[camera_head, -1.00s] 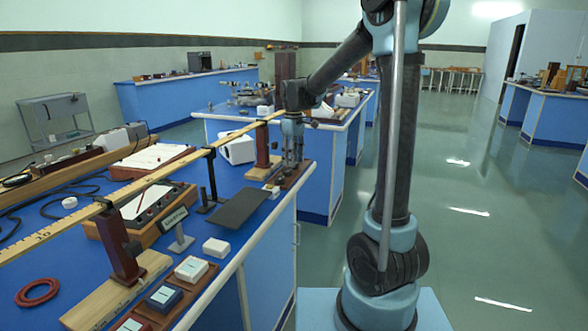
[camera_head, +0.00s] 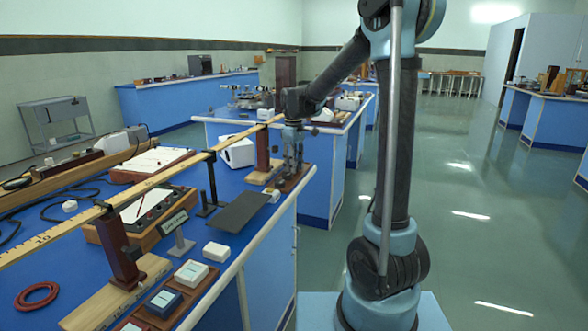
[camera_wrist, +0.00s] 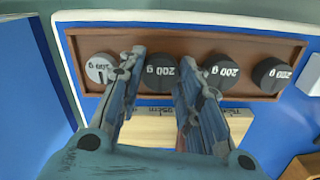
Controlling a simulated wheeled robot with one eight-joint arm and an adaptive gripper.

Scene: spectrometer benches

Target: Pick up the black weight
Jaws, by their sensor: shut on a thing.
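Two other black weights (camera_wrist: 222,70) (camera_wrist: 271,75) are to the right, the nearer one close to the right finger. In the head view, my gripper (camera_head: 293,160) is low over the tray.
A wooden board (camera_wrist: 165,133) with printed markings lies beside the tray. A long ruler (camera_head: 150,183) on posts runs along the blue bench. A dark flat plate (camera_head: 240,211) and a white block (camera_head: 216,251) lie nearer. Open floor is to the right.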

